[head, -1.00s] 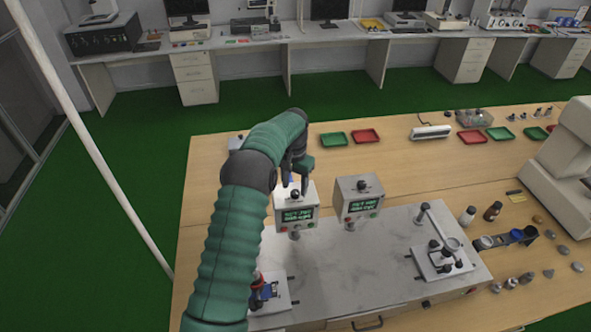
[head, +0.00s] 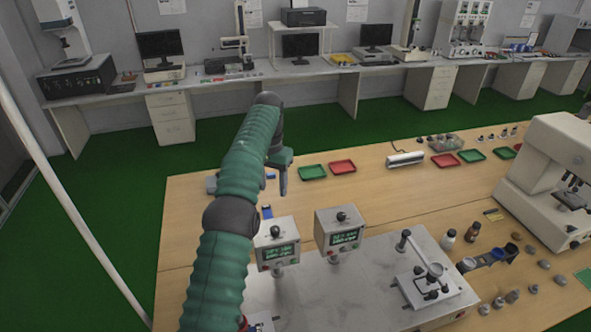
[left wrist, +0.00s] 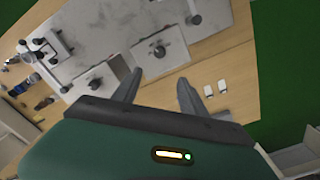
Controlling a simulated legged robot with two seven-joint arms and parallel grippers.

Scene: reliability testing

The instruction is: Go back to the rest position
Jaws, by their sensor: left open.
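My left arm reaches up from the bottom of the head view. Its gripper (head: 283,178) is above the wooden table, behind the two control boxes. In the left wrist view the two fingers (left wrist: 160,90) are spread apart with nothing between them. The left control box (head: 277,243) and the right control box (head: 340,231) stand on the marbled plate (head: 350,285), each with a lit screen and a dark knob on top. My right gripper does not show.
The wooden table (head: 400,203) holds green (head: 313,172) and red (head: 342,167) trays at the back. A microscope (head: 550,165) stands at the right. A small press-like fixture (head: 430,285), bottles and several metal pieces lie at the front right. A white pole (head: 65,195) rises at the left.

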